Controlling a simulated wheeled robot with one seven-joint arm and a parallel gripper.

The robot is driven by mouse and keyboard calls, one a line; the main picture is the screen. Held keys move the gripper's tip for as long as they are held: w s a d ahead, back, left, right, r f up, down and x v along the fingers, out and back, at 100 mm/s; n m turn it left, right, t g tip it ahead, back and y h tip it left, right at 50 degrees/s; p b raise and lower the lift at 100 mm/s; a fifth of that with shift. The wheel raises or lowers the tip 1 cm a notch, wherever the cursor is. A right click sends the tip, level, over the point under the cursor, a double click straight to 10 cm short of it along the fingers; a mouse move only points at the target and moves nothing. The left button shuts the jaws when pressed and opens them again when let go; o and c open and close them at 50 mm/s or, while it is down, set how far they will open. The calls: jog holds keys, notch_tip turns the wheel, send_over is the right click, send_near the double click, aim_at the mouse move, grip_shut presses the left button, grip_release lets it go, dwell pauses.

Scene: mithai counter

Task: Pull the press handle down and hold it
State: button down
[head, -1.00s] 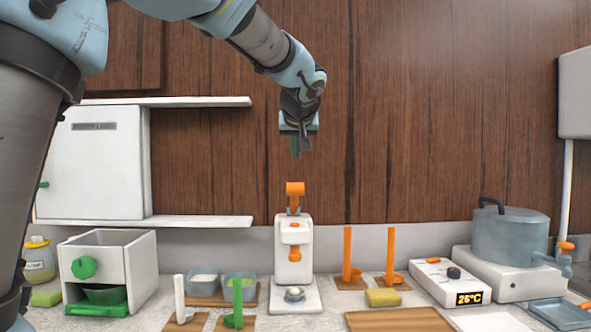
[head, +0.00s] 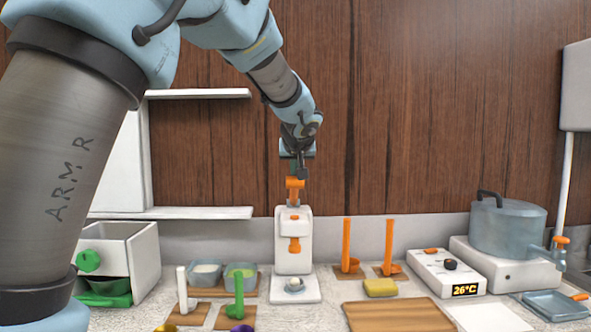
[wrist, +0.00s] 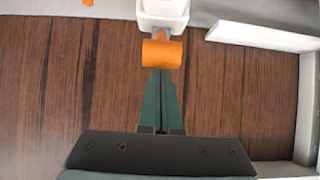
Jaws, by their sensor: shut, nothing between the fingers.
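The press (head: 293,258) is a white upright body standing at the middle of the counter, with an orange part on its front. Its orange handle (head: 295,186) sticks up from the top and is still raised. A small cup with a pale ball (head: 295,284) sits on the press base. My gripper (head: 299,170) has green fingers, shut and empty, pointing down at the handle's top. In the wrist view the shut fingertips (wrist: 160,73) end right at the edge of the orange handle (wrist: 162,53). I cannot tell whether they touch it.
Left of the press stand two bowls (head: 240,271), green (head: 239,296) and white (head: 182,285) ladles and a drawer box (head: 125,245). Right are orange ladles (head: 389,245), a yellow sponge (head: 380,287), a board (head: 398,316) and a pot (head: 508,235). A shelf (head: 200,213) is on the wall, left.

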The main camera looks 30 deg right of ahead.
aim_at(295, 186)
jog(key=shift+f, duration=0.15)
jog(key=b, duration=0.4)
jog(key=shift+s+a+f, duration=0.1)
jog(key=shift+s+f, duration=0.15)
jog(key=shift+f, duration=0.1)
jog(key=b, duration=0.2)
jog(key=shift+s+f+t+b, duration=0.15)
jog(key=shift+f+t+b, duration=0.1)
jog(key=shift+t+b, duration=0.05)
jog(key=b, duration=0.2)
jog(key=f+b, duration=0.1)
jog(key=b, duration=0.1)
jog(key=f+b, duration=0.1)
jog(key=b, duration=0.2)
jog(key=shift+s+a+t+h, duration=0.25)
jog(key=shift+s+t+h, duration=0.05)
jog(key=shift+s+t, duration=0.1)
notch_tip(295, 186, down, 8)
jog(key=s+a+t+h+b, duration=0.1)
jog(key=t+b, duration=0.3)
jog(key=b, duration=3)
jog(key=shift+s+a+t+h, duration=0.15)
jog(key=shift+s+t+h, duration=0.35)
jog(key=shift+s, duration=0.4)
